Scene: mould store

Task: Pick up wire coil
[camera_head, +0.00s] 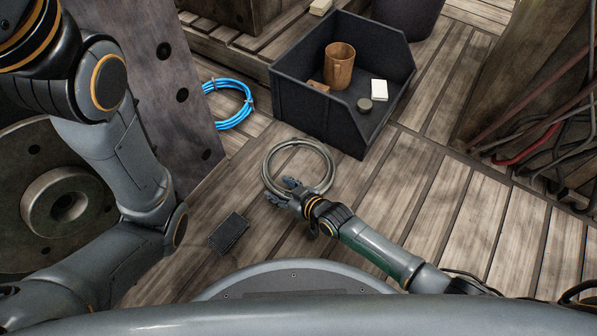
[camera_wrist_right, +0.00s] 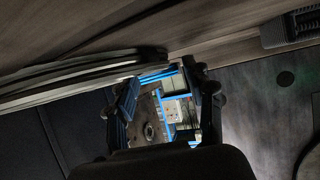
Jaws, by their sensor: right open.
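The wire coil (camera_head: 298,142) is a grey ring lying flat on the plank floor in front of the black bin in the head view. Its strands (camera_wrist_right: 75,77) run across the upper left of the right wrist view, close by the fingers. My right gripper (camera_head: 284,190) is at the coil's near-left edge, low over the floor. In the right wrist view its two fingers (camera_wrist_right: 165,97) are apart, with no object clearly held between them. I cannot tell whether they touch the coil. My left arm comes in from the left, but its gripper is out of view.
A black open bin (camera_head: 318,108) holds a brown mug (camera_head: 339,67), a white block (camera_head: 379,90) and small items. A blue coil (camera_head: 231,104) lies to the left. A dark ribbed block (camera_head: 229,233) is on the floor at front left. Cables (camera_head: 545,150) crowd the right.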

